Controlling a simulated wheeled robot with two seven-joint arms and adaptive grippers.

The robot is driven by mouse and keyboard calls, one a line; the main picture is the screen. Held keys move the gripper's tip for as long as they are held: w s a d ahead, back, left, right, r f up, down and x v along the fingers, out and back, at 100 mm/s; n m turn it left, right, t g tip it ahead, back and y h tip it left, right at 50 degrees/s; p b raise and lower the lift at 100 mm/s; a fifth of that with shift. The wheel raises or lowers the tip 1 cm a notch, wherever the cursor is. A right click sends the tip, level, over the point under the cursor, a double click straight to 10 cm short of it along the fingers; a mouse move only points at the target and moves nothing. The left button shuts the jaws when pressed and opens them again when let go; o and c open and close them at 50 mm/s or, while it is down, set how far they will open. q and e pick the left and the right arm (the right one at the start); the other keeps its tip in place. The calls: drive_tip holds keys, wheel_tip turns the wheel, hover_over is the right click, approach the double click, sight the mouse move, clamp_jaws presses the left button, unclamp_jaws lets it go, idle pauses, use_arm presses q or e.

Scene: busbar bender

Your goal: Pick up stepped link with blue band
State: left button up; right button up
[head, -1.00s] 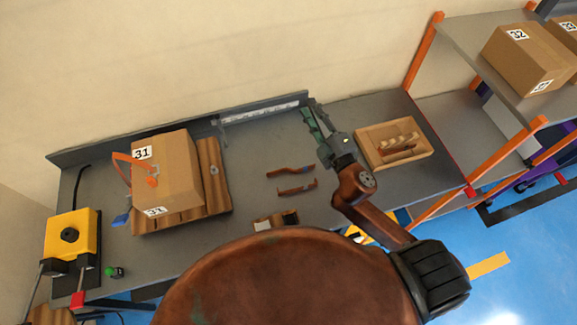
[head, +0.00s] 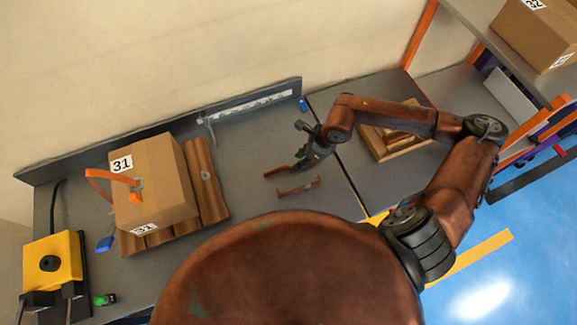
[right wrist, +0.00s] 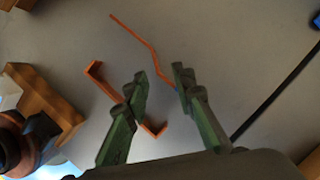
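Two copper-coloured links lie on the grey bench. The upper one, a thin strip with a step in it (head: 279,171), also shows in the right wrist view (right wrist: 140,42); its near end is hidden by my right gripper, and no blue band shows on it now. The other link (head: 298,189), with bent-up ends, lies just beside it, and in the right wrist view (right wrist: 103,83) it passes behind a finger. My right gripper (head: 303,148) is over the stepped strip's right end. In the right wrist view its fingers (right wrist: 160,86) are apart with nothing between them. My left gripper is not in view.
A box marked 31 (head: 152,185) on wooden slats stands at left, near a yellow device (head: 50,262). A wooden tray (head: 383,147) sits at right behind my arm. A small blue item (head: 303,104) is at the back. The bench between box and links is clear.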

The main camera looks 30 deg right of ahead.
sight(290, 168)
drive_tip(key=x, duration=0.6)
drive_tip(key=shift+s+a, duration=0.2)
clamp_jaws()
idle(0.4)
